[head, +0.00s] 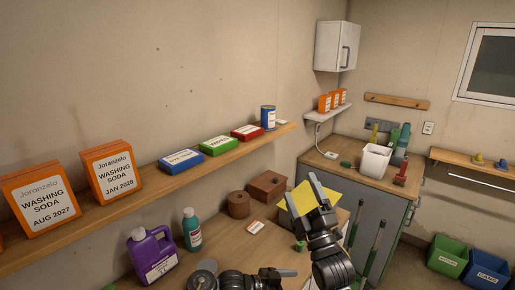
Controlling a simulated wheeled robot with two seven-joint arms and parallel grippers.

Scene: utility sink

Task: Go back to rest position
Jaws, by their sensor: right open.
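My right gripper (302,188) is open, its two grey fingers pointing up and to the left above the lower counter. Nothing shows between the fingers. My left gripper (284,273) is low at the bottom edge, over the counter, with one grey finger visible. The rest of it is cut off by the frame.
A wooden shelf (170,186) holds orange washing soda boxes (112,171), small boxes and a blue can (268,117). A white bin (375,161) stands farther back.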

